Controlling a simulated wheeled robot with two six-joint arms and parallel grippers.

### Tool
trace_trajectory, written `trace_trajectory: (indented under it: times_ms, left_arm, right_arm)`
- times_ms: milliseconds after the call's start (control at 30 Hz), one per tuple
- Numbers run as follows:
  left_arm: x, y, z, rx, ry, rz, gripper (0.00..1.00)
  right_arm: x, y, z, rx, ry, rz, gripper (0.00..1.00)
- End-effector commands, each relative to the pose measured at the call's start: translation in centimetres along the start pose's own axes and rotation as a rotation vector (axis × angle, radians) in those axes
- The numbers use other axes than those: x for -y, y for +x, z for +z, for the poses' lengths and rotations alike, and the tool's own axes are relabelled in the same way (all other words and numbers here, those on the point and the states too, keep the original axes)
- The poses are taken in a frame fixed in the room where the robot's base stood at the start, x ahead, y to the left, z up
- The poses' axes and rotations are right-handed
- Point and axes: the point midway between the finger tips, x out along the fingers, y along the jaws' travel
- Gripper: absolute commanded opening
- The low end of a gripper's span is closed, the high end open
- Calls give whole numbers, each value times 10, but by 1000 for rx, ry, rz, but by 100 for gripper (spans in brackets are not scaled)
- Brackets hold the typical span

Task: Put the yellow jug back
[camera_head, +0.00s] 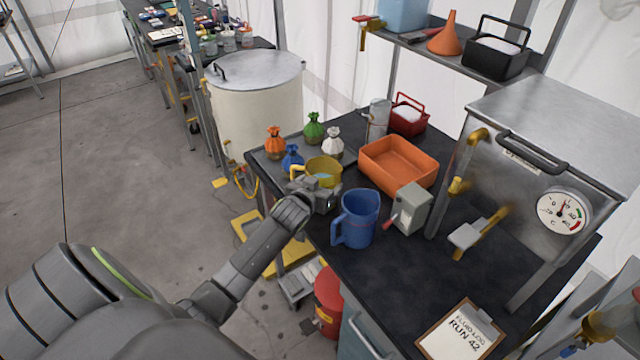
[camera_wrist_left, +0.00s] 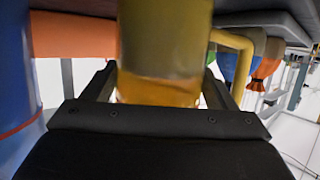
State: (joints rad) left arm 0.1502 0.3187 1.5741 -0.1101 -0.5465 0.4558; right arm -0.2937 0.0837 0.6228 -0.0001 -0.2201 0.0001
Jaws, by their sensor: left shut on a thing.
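The yellow jug (camera_head: 324,168) is at the left part of the black table, partly hidden behind my left gripper (camera_head: 322,186). In the left wrist view the yellow jug (camera_wrist_left: 165,50) fills the middle, between the two fingers of my left gripper (camera_wrist_left: 160,88), which is shut on it. The jug's handle (camera_wrist_left: 232,42) sticks out to the right in that view. I cannot tell whether the jug's base touches the table. My right gripper is not in view.
A blue jug (camera_head: 356,218) stands close to the right of my left gripper. Small tied bags, including an orange one (camera_head: 275,143) and a blue one (camera_head: 292,158), stand left of the yellow jug. An orange bin (camera_head: 398,165) and a grey box (camera_head: 410,210) are to the right.

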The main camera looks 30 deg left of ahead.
Motion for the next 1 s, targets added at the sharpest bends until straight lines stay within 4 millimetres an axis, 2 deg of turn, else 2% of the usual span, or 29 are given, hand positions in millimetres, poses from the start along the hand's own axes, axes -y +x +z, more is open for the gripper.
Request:
trace_trajectory:
  times_ms: [133, 167, 300, 667, 767, 1000]
  left_arm:
    - [0, 1, 0, -4, 0, 1, 37]
    - [0, 1, 2, 0, 0, 0, 81]
    - [0, 1, 1, 0, 0, 0, 99]
    - [0, -4, 0, 0, 0, 0, 100]
    - [0, -13, 0, -1, 0, 0, 100]
    - [0, -49, 1, -1, 0, 0, 100]
  right_arm:
    - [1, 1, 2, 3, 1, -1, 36]
    - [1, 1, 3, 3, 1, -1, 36]
    - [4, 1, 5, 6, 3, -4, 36]
    - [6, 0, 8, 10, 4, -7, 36]
    - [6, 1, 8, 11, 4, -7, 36]
    - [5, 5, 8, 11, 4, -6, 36]
